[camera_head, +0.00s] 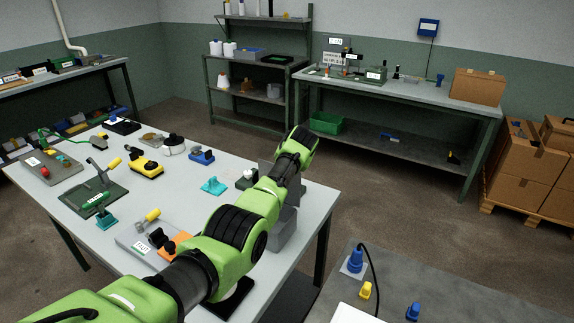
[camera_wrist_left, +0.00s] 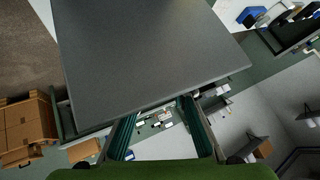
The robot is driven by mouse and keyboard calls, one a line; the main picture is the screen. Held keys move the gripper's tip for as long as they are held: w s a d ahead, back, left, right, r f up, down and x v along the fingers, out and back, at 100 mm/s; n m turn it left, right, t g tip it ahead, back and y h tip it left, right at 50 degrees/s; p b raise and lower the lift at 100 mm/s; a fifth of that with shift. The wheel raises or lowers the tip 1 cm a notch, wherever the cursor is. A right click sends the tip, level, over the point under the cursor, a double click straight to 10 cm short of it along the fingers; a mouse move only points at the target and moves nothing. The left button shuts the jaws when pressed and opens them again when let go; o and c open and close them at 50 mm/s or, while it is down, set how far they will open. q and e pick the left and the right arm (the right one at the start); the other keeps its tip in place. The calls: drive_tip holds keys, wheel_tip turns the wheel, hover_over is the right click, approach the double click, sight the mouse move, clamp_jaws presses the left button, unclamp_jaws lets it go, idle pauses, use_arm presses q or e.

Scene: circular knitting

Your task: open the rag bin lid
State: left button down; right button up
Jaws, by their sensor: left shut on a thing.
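The grey rag bin (camera_head: 284,226) stands at the right end of the white table in the head view, partly hidden by my left arm. A grey panel that looks like its lid (camera_head: 266,171) shows above it, standing up and mostly covered by the arm. In the left wrist view the lid (camera_wrist_left: 150,55) is a large dark grey plate filling the upper middle. My left gripper (camera_wrist_left: 158,112) has its two fingers at the plate's near edge and is shut on it. In the head view the fingers are hidden behind the wrist. My right gripper is in no view.
Small tools, a teal block (camera_head: 213,186) and a yellow-based device (camera_head: 147,169) lie on the white table (camera_head: 75,228). A grey bench (camera_head: 455,290) with blue and yellow items is at the lower right. Bare floor lies between the table and the back bench.

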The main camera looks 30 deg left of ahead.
use_arm(q)
drive_tip(key=shift+s+d+f, duration=0.15)
drive_tip(key=shift+d+f, duration=0.05)
drive_tip(key=shift+f, duration=0.2)
drive_tip(key=shift+s+d+f, duration=0.1)
drive_tip(key=shift+d+f, duration=0.05)
drive_tip(key=shift+f, duration=0.25)
drive_tip(key=c, duration=1.8)
unclamp_jaws()
drive_tip(key=shift+o, duration=0.2)
drive_tip(key=shift+w, duration=0.3)
drive_tip(key=shift+a+r, duration=0.1)
drive_tip(key=shift+r, duration=0.25)
drive_tip(key=v, duration=1.2)
drive_tip(key=shift+f, duration=0.1)
